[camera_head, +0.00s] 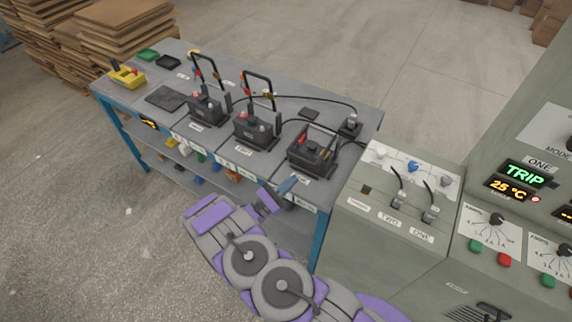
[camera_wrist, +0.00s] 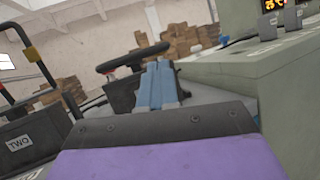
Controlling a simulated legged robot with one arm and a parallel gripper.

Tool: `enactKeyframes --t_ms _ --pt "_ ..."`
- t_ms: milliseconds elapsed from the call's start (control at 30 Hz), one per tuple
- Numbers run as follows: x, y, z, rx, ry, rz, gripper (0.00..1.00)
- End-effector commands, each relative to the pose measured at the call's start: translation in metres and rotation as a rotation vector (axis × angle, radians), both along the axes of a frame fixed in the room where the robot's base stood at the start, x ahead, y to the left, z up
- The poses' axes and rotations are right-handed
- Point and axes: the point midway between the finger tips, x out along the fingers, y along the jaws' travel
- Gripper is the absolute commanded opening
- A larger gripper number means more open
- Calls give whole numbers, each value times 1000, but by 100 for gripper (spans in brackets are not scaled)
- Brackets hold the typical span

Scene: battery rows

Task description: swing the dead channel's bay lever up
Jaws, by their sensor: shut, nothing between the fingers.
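Three black battery bays stand in a row on the grey bench. The right bay (camera_head: 312,153) has its black lever (camera_head: 320,137) lying low across its top. The left lever (camera_head: 205,65) and the middle lever (camera_head: 259,82) stand upright. The display (camera_head: 526,174) on the green cabinet reads "ONE" and "TRIP". My gripper (camera_head: 288,185) is shut and empty, in front of the right bay at the bench's front edge. In the wrist view, the blue fingers (camera_wrist: 160,82) are together and overlap the right bay's dark body (camera_wrist: 122,92). I cannot tell whether they touch it. Its lever (camera_wrist: 132,60) shows behind them.
The middle bay (camera_wrist: 28,145), labelled "TWO", is left in the wrist view. A green cabinet (camera_head: 385,248) with plugged cables borders the bench on the right. Black cables run behind the bays. A yellow device (camera_head: 126,76) sits at the far left.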

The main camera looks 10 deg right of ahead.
Motion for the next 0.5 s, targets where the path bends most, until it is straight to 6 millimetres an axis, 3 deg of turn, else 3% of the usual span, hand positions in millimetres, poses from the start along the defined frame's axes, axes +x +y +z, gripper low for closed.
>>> enactKeyframes --t_ms 233,500 --pt "6 30 -31 -144 0 175 0" --pt "7 51 -51 -232 -6 300 0"
